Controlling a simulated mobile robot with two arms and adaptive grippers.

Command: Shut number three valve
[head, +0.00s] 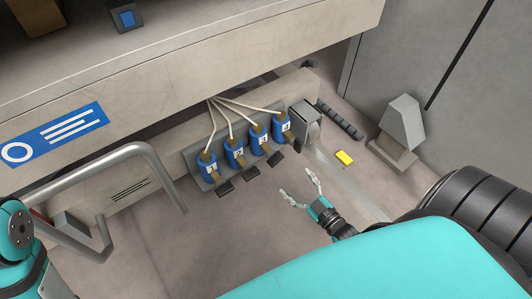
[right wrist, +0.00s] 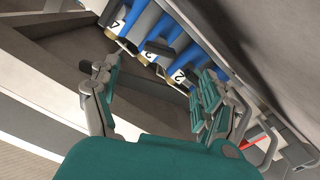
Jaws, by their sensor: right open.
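Several blue numbered valves stand in a row on a grey block under the machine's edge. The number three valve (head: 260,139) is third from the left, with a brass-coloured lower end and a dark flat piece (head: 275,159) in front. My right gripper (head: 300,188) is open and empty, below and right of the row, apart from it. In the right wrist view its spread fingers (right wrist: 150,85) face the valves; the middle blue valve (right wrist: 158,30) lies beyond the gap, its label partly readable. My left arm shows at the left edge; its gripper is out of view.
A bent grey tube rail (head: 130,150) stands left of the valves. A grey pedal-like box (head: 308,122) adjoins the row's right end. A yellow block (head: 344,157) and a grey wedge-shaped stand (head: 402,125) are farther right. The floor before the valves is clear.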

